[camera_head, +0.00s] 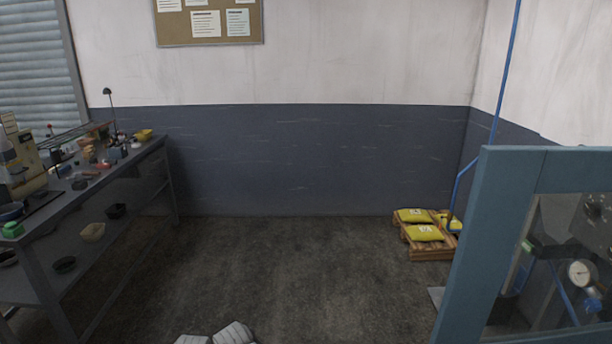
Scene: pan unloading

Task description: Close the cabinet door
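A blue-framed structure with a window-like panel (463,250) stands at the right edge of the head view and runs out of the picture. It may be the cabinet or its door, but I cannot tell whether it is open. A round gauge (581,273) and blue pipes show within the frame.
A dark workbench (150,153) with tools and bins runs along the left. A wooden pallet (432,254) with yellow bags (424,233) stands near the back right corner, beside a blue pipe (506,75). The middle floor (300,270) is clear.

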